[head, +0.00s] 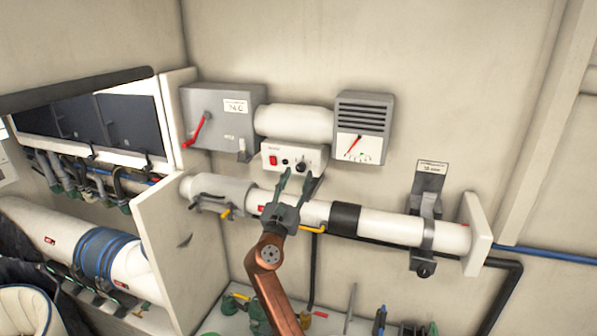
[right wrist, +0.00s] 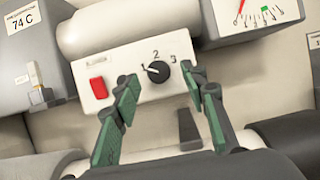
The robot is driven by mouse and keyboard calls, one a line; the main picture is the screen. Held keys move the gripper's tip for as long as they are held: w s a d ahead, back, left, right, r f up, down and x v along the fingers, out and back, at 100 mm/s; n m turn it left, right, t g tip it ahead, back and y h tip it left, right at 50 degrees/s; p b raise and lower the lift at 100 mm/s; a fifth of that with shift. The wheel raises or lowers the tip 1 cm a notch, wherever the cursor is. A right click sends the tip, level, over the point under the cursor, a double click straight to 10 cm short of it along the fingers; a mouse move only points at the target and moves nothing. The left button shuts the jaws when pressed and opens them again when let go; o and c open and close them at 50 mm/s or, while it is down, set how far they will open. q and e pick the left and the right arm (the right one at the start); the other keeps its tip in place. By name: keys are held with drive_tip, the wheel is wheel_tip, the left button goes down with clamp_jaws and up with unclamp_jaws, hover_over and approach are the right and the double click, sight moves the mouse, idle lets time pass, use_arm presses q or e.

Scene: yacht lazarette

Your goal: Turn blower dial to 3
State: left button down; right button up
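The blower dial (right wrist: 159,72) is a round black knob on a white control panel (right wrist: 180,97). The numbers 1, 2 and 3 are printed around it, and its white mark points left, toward the 1. In the head view the dial (head: 302,166) sits just above my right gripper's fingertips. My right gripper (head: 300,180) is open and empty. In the right wrist view its green-padded fingers (right wrist: 165,92) stand on either side of the dial, apart from it. A red switch (right wrist: 98,87) is left of the dial on the panel. My left gripper is not in view.
A grey box with a red lever (head: 222,118) is left of the panel, and a vented heater box with a gauge (head: 363,125) is to the right. A white blower cylinder (head: 293,122) is above. A thick white pipe (head: 395,226) runs below the panel, behind my right gripper.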

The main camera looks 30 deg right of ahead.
drive_tip(key=shift+w+d+r, duration=0.2)
drive_tip(key=shift+w+d, duration=0.15)
drive_tip(key=shift+w, duration=0.2)
drive_tip(key=shift+w+d, duration=0.15)
drive_tip(key=shift+d+r, duration=0.1)
drive_tip(key=shift+d, duration=0.05)
drive_tip(key=shift+c, duration=0.3)
drive_tip(key=c, duration=0.8)
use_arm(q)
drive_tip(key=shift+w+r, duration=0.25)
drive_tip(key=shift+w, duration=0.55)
use_arm(e)
clamp_jaws()
